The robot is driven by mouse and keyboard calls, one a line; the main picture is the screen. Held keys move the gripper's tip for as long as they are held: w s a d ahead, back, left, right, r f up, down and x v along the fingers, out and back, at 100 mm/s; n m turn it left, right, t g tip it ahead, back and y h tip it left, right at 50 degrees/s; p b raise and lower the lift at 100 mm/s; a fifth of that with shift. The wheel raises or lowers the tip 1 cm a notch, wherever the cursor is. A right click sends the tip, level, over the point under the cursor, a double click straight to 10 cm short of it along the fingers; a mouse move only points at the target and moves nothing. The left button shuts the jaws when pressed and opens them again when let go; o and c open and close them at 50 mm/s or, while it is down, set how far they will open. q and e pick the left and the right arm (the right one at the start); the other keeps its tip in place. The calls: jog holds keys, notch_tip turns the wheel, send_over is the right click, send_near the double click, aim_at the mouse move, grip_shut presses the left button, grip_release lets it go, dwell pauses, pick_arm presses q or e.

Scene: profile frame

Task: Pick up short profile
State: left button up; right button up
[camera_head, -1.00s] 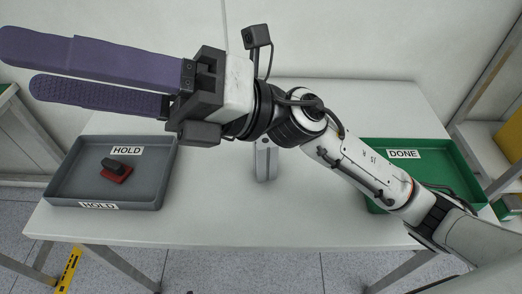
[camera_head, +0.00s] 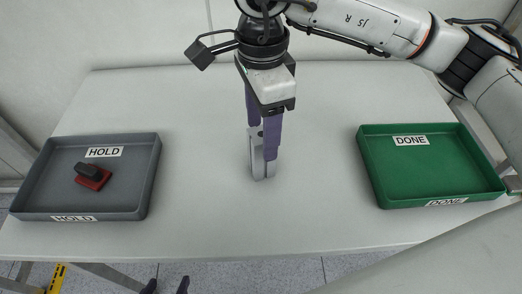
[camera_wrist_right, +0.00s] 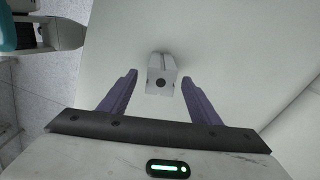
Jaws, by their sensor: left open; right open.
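The short profile (camera_head: 257,165) is a light grey metal piece on the white table, near its middle. It also shows in the right wrist view (camera_wrist_right: 161,78), with a dark round hole in its end face. My right gripper (camera_head: 261,142) reaches down over it, open, with its purple fingers partly hiding it. In the right wrist view the fingers stand apart, one on each side of the profile, with gaps visible. Dark fingertips of my left gripper (camera_head: 167,285) show at the bottom edge, apart and empty, well away from the profile.
A grey HOLD tray (camera_head: 142,193) at the left holds a red and black object (camera_head: 92,177). A green DONE tray (camera_head: 372,172) at the right is empty. The white table (camera_head: 210,225) is clear around the profile.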

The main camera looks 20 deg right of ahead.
notch_tip(320, 180, down, 7)
jog(key=shift+r+p, duration=0.15)
jog(key=shift+p, duration=0.15)
jog(key=shift+w, duration=0.1)
jog(key=c, duration=1.3)
jog(key=shift+r, duration=5.05)
